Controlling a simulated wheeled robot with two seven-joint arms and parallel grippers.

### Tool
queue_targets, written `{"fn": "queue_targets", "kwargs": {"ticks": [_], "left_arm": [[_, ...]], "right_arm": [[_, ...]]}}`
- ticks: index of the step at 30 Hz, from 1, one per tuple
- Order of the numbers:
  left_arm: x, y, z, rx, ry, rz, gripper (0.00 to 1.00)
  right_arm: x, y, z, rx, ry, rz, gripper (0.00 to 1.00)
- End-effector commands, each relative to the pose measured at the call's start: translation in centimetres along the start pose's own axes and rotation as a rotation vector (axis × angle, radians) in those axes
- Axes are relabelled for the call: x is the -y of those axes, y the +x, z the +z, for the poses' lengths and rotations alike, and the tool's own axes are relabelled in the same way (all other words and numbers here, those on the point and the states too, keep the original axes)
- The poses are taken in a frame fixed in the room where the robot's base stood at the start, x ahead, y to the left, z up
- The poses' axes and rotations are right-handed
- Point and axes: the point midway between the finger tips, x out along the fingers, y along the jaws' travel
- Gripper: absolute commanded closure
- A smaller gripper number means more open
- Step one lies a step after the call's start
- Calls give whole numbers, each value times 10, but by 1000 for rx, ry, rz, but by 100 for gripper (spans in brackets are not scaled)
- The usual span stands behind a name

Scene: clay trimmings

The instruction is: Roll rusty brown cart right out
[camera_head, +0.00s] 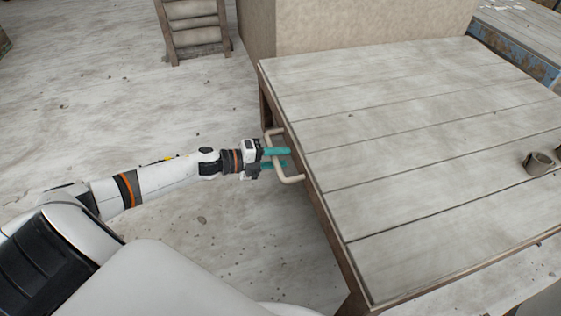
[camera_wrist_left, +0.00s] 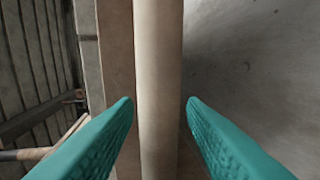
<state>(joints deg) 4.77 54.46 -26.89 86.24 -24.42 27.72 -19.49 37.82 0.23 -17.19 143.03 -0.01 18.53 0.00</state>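A plank-topped cart or table (camera_head: 420,150) with a rusty brown frame fills the right of the head view. A pale beige bar handle (camera_head: 292,180) stands out from its left edge. My left gripper (camera_head: 288,158) is at this handle with its teal fingers apart. In the left wrist view the handle's bar (camera_wrist_left: 160,80) runs upright between the two open fingers (camera_wrist_left: 160,105), with a narrow gap on each side. A brown board (camera_wrist_left: 117,50) lies behind the bar. My right gripper is not in view.
A grey mug (camera_head: 538,163) stands on the planks at the right. A beige block (camera_head: 350,28) stands behind the top's far edge. A slatted wooden piece (camera_head: 195,30) stands at the back left.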

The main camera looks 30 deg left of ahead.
Motion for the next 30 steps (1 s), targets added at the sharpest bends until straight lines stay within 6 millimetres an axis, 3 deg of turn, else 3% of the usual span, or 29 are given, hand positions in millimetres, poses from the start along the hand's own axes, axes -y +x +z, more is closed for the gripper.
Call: {"fn": "queue_targets", "kwargs": {"ticks": [11, 18, 30], "left_arm": [[0, 7, 0, -1, 0, -1, 62], [0, 6, 0, -1, 0, -1, 100], [0, 6, 0, 0, -1, -1, 100]], "right_arm": [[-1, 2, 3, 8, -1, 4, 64], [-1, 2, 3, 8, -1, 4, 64], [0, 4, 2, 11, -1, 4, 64]]}}
